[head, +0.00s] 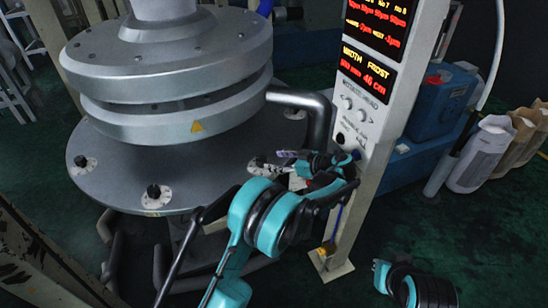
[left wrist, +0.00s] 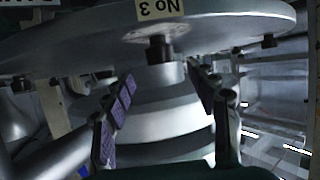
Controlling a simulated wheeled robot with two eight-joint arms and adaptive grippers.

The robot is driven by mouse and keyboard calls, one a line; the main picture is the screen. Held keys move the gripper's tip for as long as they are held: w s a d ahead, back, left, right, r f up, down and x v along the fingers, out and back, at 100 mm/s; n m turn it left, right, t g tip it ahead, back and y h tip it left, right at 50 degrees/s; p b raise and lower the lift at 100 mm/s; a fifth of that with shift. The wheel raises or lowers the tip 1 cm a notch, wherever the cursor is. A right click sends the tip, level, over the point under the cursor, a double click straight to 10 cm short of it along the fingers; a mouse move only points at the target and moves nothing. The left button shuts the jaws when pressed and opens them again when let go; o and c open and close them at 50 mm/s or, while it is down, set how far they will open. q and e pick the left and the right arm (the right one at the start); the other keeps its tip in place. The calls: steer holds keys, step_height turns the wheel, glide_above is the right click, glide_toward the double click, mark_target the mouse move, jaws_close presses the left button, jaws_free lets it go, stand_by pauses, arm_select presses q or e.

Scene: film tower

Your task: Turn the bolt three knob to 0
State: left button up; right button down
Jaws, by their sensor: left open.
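The bolt three knob (left wrist: 160,48) is a small dark knob on the round grey disc, beside a label reading No 3 (left wrist: 160,9) that appears upside down in the left wrist view. My left gripper (left wrist: 160,73) is open, with one finger on each side of the knob's end; I cannot tell whether either touches it. In the head view my left gripper (head: 283,163) is at the disc's right edge, close to a knob on a pale plate (head: 257,163). The knob's pointer and dial marks are not readable. My right gripper is not in view.
The disc (head: 120,190) carries other knobs (head: 153,191) along its rim. A thick bent pipe (head: 318,115) and a pale post with a display (head: 380,45) stand close to my left gripper. A blue box (head: 440,100) and sacks (head: 485,150) are at the right.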

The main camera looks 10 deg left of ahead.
mark_target(265, 160)
arm_select(q)
steer(key=b+x, duration=0.2)
steer(key=x, duration=0.4)
steer(key=shift+a+f, duration=0.2)
steer(key=shift+a, duration=0.05)
steer(key=shift+w+a+f, duration=0.1)
steer(key=shift+w+a, duration=0.05)
steer(key=shift+a, duration=0.3)
steer(key=shift+c, duration=0.3)
steer(key=c, duration=1.1)
